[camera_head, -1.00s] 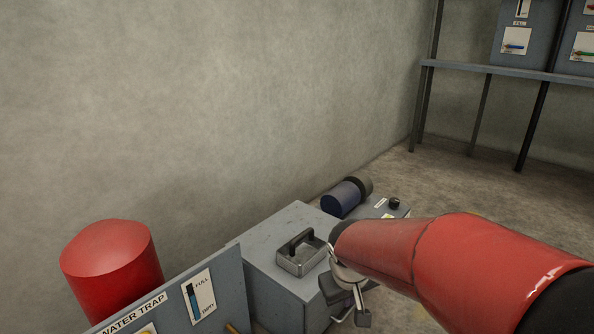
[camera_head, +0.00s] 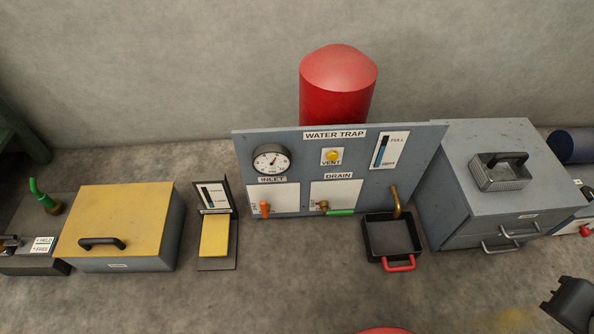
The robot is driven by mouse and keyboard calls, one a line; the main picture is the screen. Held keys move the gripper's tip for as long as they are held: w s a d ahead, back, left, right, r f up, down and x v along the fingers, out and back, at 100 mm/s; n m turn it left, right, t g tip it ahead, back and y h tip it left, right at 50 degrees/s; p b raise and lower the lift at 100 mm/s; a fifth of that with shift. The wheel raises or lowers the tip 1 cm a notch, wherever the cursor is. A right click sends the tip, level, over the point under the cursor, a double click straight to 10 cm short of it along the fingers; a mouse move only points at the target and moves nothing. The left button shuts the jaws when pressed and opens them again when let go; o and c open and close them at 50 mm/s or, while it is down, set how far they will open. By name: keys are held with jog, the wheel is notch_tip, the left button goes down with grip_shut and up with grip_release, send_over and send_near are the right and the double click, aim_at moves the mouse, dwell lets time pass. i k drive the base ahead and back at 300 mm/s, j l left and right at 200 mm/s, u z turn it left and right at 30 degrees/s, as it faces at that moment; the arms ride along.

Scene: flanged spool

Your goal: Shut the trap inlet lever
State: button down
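The water trap panel (camera_head: 300,147) stands upright in the middle, in front of a red cylinder (camera_head: 337,88). The orange inlet lever (camera_head: 265,209) is at the panel's lower left, on a white plate under the INLET label. It looks short and roughly upright in this view; the plate's small markings are too small to read. The green drain lever (camera_head: 340,212) lies level to its right. A dark part that appears to be my gripper (camera_head: 556,303) is cut off at the lower right edge, well away from the inlet lever. Its finger opening is unclear.
A black tray with a red handle (camera_head: 398,264) sits below the brass spout. A grey drawer cabinet (camera_head: 470,213) stands right, with a metal block on top. A yellow-lidded box (camera_head: 120,215) and a yellow-plated gauge stand (camera_head: 214,237) are left.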

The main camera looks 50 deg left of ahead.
aim_at(265, 208)
jog(key=u, duration=2.25)
jog(key=l+u, duration=0.3)
jog(key=l, duration=0.2)
jog(key=l+u, duration=0.3)
jog(key=l, duration=0.2)
jog(key=i, duration=0.05)
